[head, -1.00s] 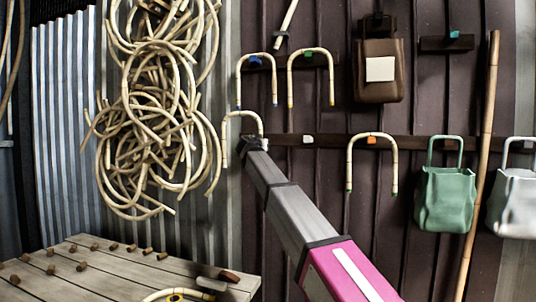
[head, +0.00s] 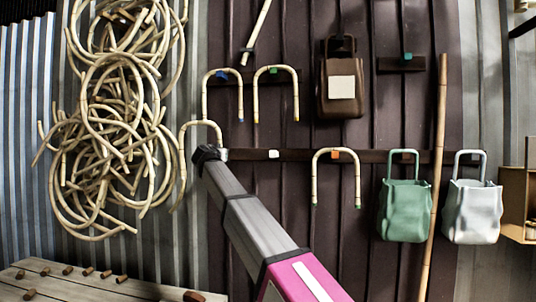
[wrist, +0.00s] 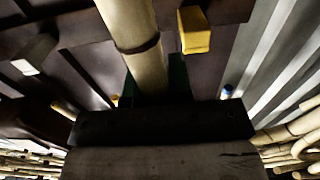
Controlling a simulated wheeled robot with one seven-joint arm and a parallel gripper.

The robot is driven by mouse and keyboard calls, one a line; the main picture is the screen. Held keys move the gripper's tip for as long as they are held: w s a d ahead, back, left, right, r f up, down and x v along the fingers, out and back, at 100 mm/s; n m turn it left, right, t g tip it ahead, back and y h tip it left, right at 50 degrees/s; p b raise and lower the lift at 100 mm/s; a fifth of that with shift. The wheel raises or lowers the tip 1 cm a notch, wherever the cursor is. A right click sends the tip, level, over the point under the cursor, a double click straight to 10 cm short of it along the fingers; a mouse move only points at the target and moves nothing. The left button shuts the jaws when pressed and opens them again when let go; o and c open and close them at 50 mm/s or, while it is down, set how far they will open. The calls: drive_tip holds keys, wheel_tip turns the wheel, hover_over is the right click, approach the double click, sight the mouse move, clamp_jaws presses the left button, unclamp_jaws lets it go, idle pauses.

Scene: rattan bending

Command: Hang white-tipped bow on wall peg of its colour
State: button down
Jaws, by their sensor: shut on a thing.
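My gripper (head: 207,152) is shut on a pale rattan bow (head: 200,123), arch up, in front of the wall left of the lower rail. The bow's shaft fills the top middle of the wrist view (wrist: 135,25). I cannot make out its tip colour. A white peg (head: 273,154) sits bare on the lower rail (head: 296,155), right of my gripper. It seems to show at the left of the wrist view (wrist: 25,67). I cannot tell whether the held bow touches the wall.
Bows hang on the blue peg (head: 221,75), the green peg (head: 273,70) and the orange peg (head: 335,154). A green bag (head: 404,211) and a white bag (head: 472,212) hang at right. A tangle of rattan (head: 110,130) hangs left, above a wooden table (head: 75,286).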

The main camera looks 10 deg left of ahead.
drive_tip(key=s+d+f+m+h, duration=0.1)
drive_tip(key=d+f, duration=0.2)
drive_tip(key=d, duration=0.7)
drive_tip(key=s+d+f+m+h, duration=0.1)
drive_tip(key=s+d+f, duration=0.1)
drive_tip(key=d, duration=0.7)
drive_tip(key=s+d+f+h, duration=0.1)
drive_tip(key=d+f, duration=0.3)
drive_tip(key=d, duration=0.6)
drive_tip(key=shift+s+d+f+m+g+h, duration=0.15)
drive_tip(key=shift+s+d+m+g+h, duration=0.2)
drive_tip(key=shift+s+m+g, duration=0.1)
drive_tip(key=shift+w, duration=0.1)
drive_tip(key=shift+w+d+f, duration=0.15)
drive_tip(key=shift+w+f, duration=0.15)
drive_tip(key=shift+w, duration=1.45)
drive_tip(key=shift+w+d+f, duration=0.15)
drive_tip(key=shift+w+f, duration=0.1)
drive_tip(key=shift+w, duration=1.55)
drive_tip(key=shift+w+d+f, duration=0.15)
drive_tip(key=shift+w+f, duration=0.15)
drive_tip(key=shift+w, duration=1.45)
drive_tip(key=c, duration=0.9)
unclamp_jaws()
drive_tip(key=shift+c, duration=0.2)
